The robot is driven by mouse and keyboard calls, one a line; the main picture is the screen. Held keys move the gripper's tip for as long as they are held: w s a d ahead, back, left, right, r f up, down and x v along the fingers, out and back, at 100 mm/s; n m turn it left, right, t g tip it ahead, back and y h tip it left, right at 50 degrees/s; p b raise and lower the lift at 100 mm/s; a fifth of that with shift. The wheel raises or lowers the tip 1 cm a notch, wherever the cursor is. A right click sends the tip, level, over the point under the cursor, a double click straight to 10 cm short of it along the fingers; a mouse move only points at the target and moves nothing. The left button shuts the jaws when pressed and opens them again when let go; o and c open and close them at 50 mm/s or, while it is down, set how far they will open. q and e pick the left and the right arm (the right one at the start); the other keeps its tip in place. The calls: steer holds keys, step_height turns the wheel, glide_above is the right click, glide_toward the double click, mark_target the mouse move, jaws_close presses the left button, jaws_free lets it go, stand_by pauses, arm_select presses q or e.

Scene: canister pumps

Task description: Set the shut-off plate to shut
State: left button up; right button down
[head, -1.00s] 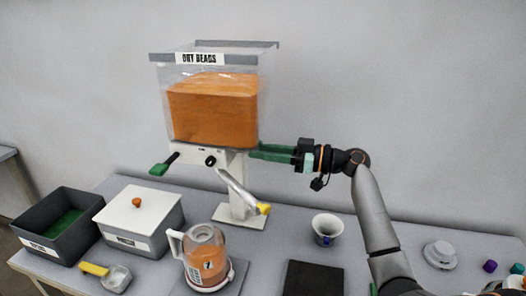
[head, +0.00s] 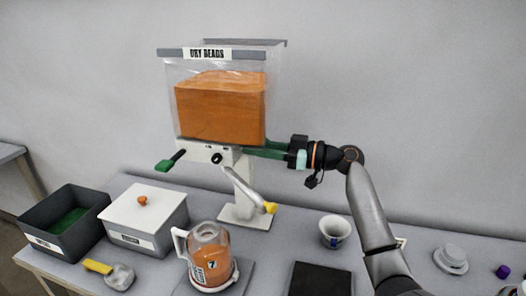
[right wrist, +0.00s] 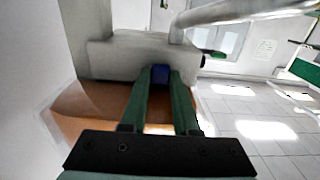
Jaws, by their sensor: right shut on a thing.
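The dispenser under the clear hopper (head: 215,60) of orange beads has a pale body (head: 195,150). A dark rod with a green grip (head: 164,165) sticks out at its left. My right gripper (head: 243,150) reaches in from the right, just under the hopper. In the right wrist view its green fingers (right wrist: 160,75) close on a small blue tab (right wrist: 160,73) at the pale body's side. I take the tab for the shut-off plate's end; the plate itself is hidden. My left gripper is not in view.
A lever with a yellow tip (head: 270,208) slants down below the dispenser. A jug of orange beads (head: 208,262) stands in front, with a white cup (head: 334,231) and dark mat (head: 320,280) to the right. A white-lidded bin (head: 150,215) and grey bin (head: 65,222) stand left.

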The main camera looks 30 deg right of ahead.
steer(key=c, duration=0.6)
jaws_free()
steer(key=shift+w+a, duration=0.1)
steer(key=shift+c, duration=0.2)
arm_select(q)
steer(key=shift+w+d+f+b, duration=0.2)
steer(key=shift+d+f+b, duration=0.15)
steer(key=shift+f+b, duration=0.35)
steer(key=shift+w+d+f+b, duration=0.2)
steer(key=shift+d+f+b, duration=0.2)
steer(key=shift+b, duration=0.6)
arm_select(e)
steer(key=v, duration=1.2)
steer(key=shift+s, duration=0.2)
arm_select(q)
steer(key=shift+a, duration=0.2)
